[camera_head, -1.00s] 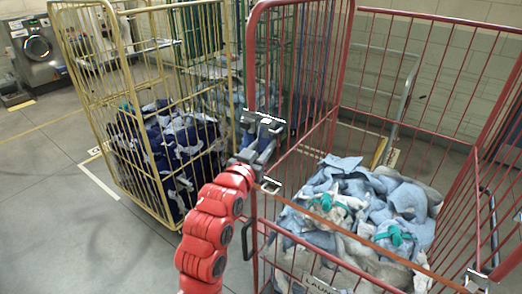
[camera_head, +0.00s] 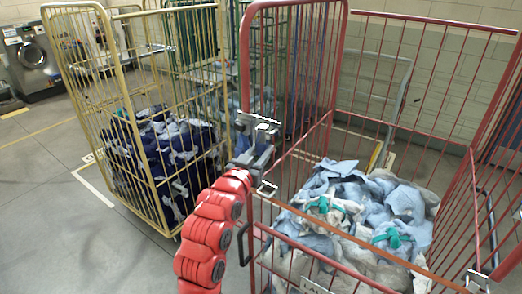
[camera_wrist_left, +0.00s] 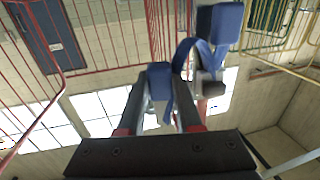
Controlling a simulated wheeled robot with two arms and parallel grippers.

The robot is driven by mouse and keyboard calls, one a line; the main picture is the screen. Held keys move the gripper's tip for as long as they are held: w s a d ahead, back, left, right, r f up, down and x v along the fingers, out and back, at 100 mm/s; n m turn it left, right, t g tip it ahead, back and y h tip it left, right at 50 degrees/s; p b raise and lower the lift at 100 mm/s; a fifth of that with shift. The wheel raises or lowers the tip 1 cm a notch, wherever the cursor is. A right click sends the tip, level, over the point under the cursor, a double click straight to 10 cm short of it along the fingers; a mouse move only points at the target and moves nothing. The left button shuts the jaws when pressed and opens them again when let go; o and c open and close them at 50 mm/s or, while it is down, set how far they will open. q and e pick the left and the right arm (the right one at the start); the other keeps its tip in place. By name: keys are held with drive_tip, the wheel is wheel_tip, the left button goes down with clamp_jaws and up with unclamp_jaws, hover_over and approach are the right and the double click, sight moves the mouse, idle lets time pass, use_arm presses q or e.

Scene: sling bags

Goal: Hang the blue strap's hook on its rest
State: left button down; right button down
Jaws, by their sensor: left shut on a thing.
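My left gripper (camera_head: 262,140) is raised at the near left corner post of the red cage cart. In the left wrist view its two dark fingers (camera_wrist_left: 160,105) are shut on a blue piece of the blue strap (camera_wrist_left: 159,78). A blue band loops from there up to a larger blue block (camera_wrist_left: 221,22) beyond the fingertips. A grey part (camera_wrist_left: 210,88) shows beside the loop, just right of the fingers. I cannot tell which part is the hook or the rest, nor whether they touch. My right gripper is not in view.
The red cage cart (camera_head: 290,8) holds light blue and grey cloths (camera_head: 400,200). An orange strap (camera_head: 360,243) crosses its front between metal fittings (camera_head: 267,188). A yellow cage cart (camera_head: 150,100) with dark blue cloths stands left. Floor is clear at the left.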

use_arm(q)
drive_tip(key=shift+f, duration=0.25)
drive_tip(key=shift+c, duration=0.5)
unclamp_jaws()
drive_tip(key=shift+s+a, duration=0.1)
drive_tip(key=shift+s+a+f+b, duration=0.1)
drive_tip(key=shift+s+a+b, duration=0.35)
drive_tip(key=shift+s, duration=0.2)
drive_tip(key=v, duration=0.2)
drive_tip(key=a+b+v, duration=0.1)
drive_tip(key=v, duration=0.2)
drive_tip(key=shift+w, duration=0.15)
